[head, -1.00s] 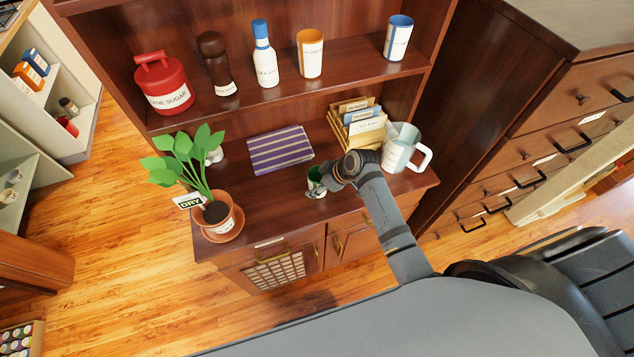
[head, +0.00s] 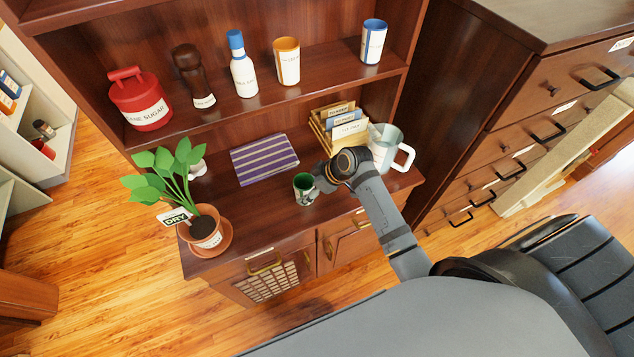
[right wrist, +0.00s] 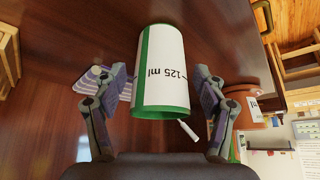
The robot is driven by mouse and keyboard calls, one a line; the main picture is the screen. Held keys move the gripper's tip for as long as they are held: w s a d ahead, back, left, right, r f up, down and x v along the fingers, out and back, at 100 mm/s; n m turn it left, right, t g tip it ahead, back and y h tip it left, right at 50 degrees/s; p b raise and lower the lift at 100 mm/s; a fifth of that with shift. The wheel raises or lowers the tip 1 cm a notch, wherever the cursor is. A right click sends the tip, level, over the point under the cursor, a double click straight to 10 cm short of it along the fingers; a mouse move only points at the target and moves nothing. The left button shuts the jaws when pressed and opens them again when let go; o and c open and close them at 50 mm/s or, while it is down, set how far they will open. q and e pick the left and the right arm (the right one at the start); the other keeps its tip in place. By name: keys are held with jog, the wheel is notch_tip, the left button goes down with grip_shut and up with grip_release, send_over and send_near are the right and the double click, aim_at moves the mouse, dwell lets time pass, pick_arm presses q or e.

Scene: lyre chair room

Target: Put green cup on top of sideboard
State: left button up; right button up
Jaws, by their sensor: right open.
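The green cup (head: 303,182) appears to stand on the dark wooden top of the sideboard (head: 225,261), near its front edge. In the right wrist view the cup (right wrist: 162,70) is white with green rims and a "125 ml" mark. My right gripper (head: 313,191) is at the cup, reaching in from the right. Its two fingers (right wrist: 161,82) are open, one on each side of the cup, with gaps visible between them and its wall. Part of the cup's lower front is covered by a finger in the head view. My left gripper is not in view.
A striped purple cloth (head: 264,159) lies behind the cup. A potted plant (head: 205,236) stands at left. A file box (head: 345,134) and a white-handled pitcher (head: 384,155) are close behind the right gripper. A shelf above holds a red canister (head: 141,103) and several containers.

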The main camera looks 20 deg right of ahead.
jog(key=v, duration=0.8)
jog(key=shift+r+b, duration=0.25)
jog(key=shift+b, duration=0.05)
jog(key=shift+s+d, duration=0.1)
jog(key=shift+s, duration=0.05)
jog(key=s+d+f+m+h, duration=0.1)
jog(key=s+d+m+h, duration=0.15)
jog(key=s, duration=0.25)
jog(key=s+d+f+m+g+h, duration=0.1)
jog(key=s+m, duration=0.2)
jog(key=s, duration=0.2)
jog(key=s+d+f+m+h, duration=0.1)
jog(key=s+d+m+h, duration=0.15)
jog(key=s, duration=0.25)
jog(key=s+d+f+g, duration=0.1)
jog(key=s+f, duration=0.1)
jog(key=f, duration=1.2)
jog(key=s+d+f, duration=0.1)
jog(key=f, duration=1.3)
jog(key=s+f+m+g+b, duration=0.1)
jog(key=s+f, duration=1.5)
jog(key=s, duration=0.2)
jog(key=shift+d, duration=0.35)
